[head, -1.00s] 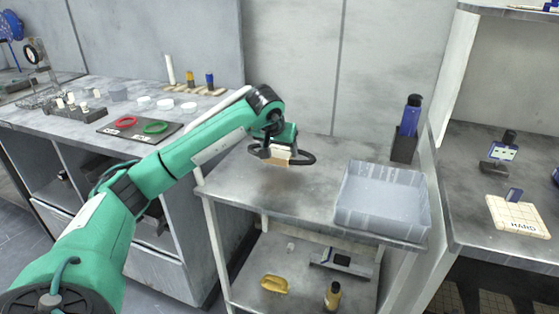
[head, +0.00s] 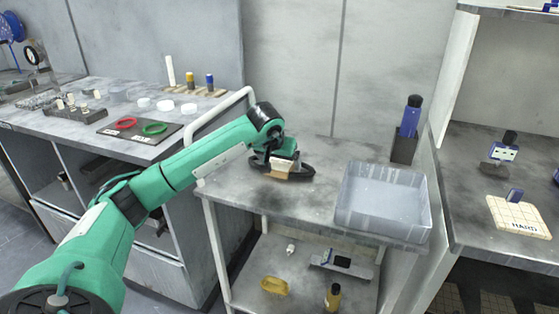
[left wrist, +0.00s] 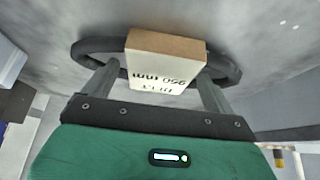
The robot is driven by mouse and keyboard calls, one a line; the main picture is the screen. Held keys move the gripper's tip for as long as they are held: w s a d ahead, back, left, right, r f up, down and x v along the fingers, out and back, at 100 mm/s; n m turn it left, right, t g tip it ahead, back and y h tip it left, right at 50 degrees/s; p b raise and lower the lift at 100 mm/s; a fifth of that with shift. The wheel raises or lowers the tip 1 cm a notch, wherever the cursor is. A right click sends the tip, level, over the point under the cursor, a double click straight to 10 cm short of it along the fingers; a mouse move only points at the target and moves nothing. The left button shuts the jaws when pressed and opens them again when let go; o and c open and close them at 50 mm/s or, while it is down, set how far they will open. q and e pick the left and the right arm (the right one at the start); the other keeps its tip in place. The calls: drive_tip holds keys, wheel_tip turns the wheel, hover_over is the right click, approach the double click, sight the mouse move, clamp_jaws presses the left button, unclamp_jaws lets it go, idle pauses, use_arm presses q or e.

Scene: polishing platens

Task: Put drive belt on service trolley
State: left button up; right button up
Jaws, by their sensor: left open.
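The drive belt (head: 306,173) is a black ring with a tan block-shaped tag (head: 280,175). It appears to lie flat on the left part of the service trolley's grey metal top (head: 300,208). My left gripper (head: 279,164) is right over the belt with its jaws open. The fingers of the left gripper (left wrist: 157,78) stand on either side of the tag, with a gap at the left finger. My right gripper is not in view.
A grey bin (head: 383,200) stands on the trolley's right side, and a dark holder with a blue bottle (head: 409,118) behind it. The trolley's lower shelf holds a yellow item (head: 274,286) and a bottle (head: 333,296). A workbench with red and green rings (head: 154,128) is at left.

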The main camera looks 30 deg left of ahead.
use_arm(q)
drive_tip(key=shift+r, duration=0.25)
drive_tip(key=p+v, duration=0.1)
drive_tip(key=v, duration=1)
drive_tip(key=shift+s+r, duration=0.25)
drive_tip(key=shift+r, duration=0.1)
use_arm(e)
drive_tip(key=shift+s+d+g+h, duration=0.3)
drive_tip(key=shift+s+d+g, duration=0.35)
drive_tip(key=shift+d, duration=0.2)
